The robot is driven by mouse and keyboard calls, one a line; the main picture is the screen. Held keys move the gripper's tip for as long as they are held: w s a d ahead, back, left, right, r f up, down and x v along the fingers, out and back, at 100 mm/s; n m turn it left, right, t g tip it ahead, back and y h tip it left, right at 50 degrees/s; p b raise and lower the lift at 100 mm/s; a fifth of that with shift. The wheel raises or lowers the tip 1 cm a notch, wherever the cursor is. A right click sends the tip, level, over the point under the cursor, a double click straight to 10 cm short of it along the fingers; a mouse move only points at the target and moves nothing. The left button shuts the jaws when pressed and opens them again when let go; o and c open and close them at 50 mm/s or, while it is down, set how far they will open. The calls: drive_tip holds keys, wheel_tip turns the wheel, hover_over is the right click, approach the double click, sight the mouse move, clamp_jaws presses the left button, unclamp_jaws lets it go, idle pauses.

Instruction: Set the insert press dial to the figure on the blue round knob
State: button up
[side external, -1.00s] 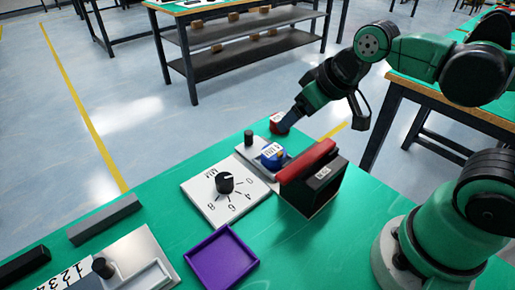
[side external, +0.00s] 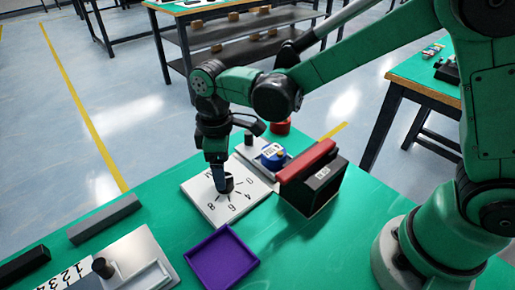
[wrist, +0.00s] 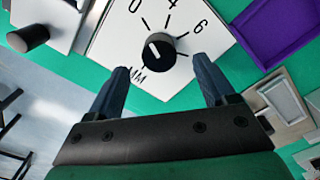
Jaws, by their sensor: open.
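The dial is a black round knob with a white pointer on a white plate (side external: 199,199) marked with figures and MM. In the wrist view the dial knob (wrist: 160,50) has its pointer turned roughly toward the 0 mark. My gripper (side external: 222,186) points down at the dial. In the wrist view my gripper (wrist: 160,64) is open, one finger to each side of the knob in the picture; contact cannot be told. The blue round knob (side external: 272,156) sits behind and right of the dial; its white label is too small to read.
A black box with a red top (side external: 308,164) stands right of the dial. A purple tray (side external: 222,257) lies in front. A red round piece (side external: 280,127) is at the back edge. A grey bar (side external: 105,219) lies left. Green table is clear between them.

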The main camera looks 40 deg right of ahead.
sight(229, 177)
drive_tip(key=shift+f, duration=1.55)
clamp_jaws()
drive_tip(key=shift+m, duration=0.4)
drive_tip(key=m, duration=0.3)
drive_tip(key=shift+m, duration=2.5)
